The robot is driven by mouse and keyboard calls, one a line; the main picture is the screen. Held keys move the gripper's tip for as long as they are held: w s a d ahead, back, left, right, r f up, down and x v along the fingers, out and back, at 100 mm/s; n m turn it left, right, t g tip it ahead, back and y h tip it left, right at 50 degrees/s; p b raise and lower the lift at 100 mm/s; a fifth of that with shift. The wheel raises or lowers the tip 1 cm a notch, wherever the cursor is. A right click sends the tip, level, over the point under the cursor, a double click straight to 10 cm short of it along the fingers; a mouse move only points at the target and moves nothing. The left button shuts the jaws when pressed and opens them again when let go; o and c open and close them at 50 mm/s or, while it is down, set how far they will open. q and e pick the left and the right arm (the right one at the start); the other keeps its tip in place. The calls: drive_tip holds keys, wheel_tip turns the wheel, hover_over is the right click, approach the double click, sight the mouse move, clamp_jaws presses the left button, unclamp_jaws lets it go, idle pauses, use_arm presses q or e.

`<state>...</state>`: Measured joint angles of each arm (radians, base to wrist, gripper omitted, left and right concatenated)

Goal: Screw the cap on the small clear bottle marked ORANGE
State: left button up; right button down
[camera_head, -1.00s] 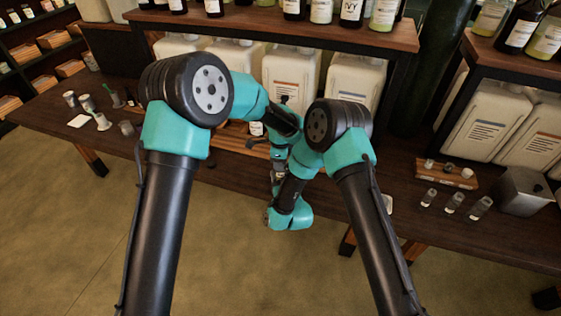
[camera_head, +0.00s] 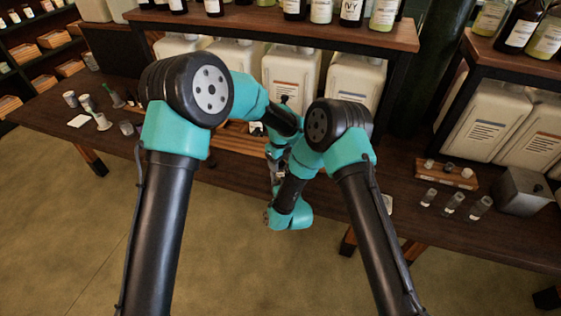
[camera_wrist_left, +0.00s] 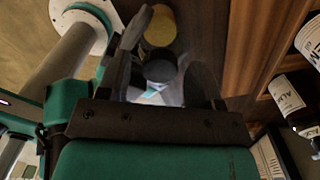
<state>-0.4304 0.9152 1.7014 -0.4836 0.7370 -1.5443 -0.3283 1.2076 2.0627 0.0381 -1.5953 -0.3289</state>
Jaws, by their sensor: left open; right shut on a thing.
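In the left wrist view my left gripper (camera_wrist_left: 166,68) is open, its two fingers on either side of a round black cap (camera_wrist_left: 160,71). Below the cap is a pale, clear small bottle (camera_wrist_left: 155,93); its label is not readable. In the head view my arms cover the work spot, so bottle, cap and left fingertips are hidden there. Only a bit of my right gripper (camera_head: 277,171) shows between the arm links. It is shut, apparently on the small bottle, but the contact is hidden.
A yellow round thing (camera_wrist_left: 161,26) lies beyond the cap. Several clear vials (camera_head: 453,203) stand at right, near a wooden cap holder (camera_head: 449,173) and a metal box (camera_head: 522,191). Large white jugs (camera_head: 290,77) line the back. Small items (camera_head: 103,121) stand at left.

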use_arm(q)
drive_tip(key=shift+r, duration=0.1)
drive_tip(key=shift+r, duration=2.15)
drive_tip(key=shift+n, duration=0.3)
drive_tip(key=n, duration=0.2)
drive_tip(key=r+n, duration=0.1)
drive_tip(key=n, duration=0.8)
drive_tip(key=shift+r+n, duration=0.4)
drive_tip(key=n, duration=0.5)
drive_tip(key=shift+r, duration=0.4)
drive_tip(key=n, duration=0.3)
drive_tip(key=r+n, duration=0.1)
drive_tip(key=n, duration=0.2)
drive_tip(key=shift+f, duration=0.15)
